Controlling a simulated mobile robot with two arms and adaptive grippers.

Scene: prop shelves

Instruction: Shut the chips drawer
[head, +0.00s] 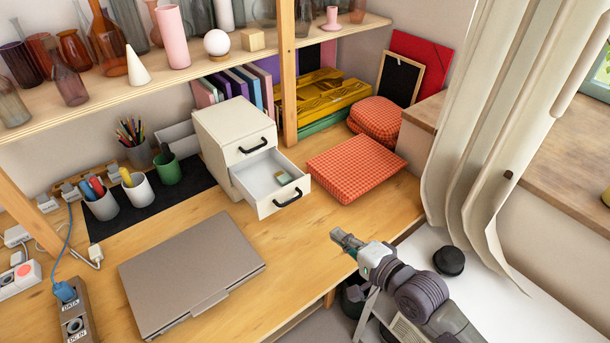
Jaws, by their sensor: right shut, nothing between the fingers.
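A small cream drawer unit (222,135) stands on the wooden desk against the back. Its upper drawer (250,145) is closed, with a black handle. Its lower drawer (263,203) is pulled out toward the front right, with a black handle (288,198) on its front. A small box-like item (283,177) lies inside; I cannot tell what it is. My right gripper (340,237) is shut and empty over the desk's front edge, in front and to the right of the open drawer, apart from it. My left gripper is not in view.
A closed laptop (190,272) lies in front of the drawer unit. A red checked cushion (355,166) lies close right of the open drawer. Cups (138,190) with pens stand left. The shelf (100,78) above holds vases. Bare desk lies between gripper and drawer.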

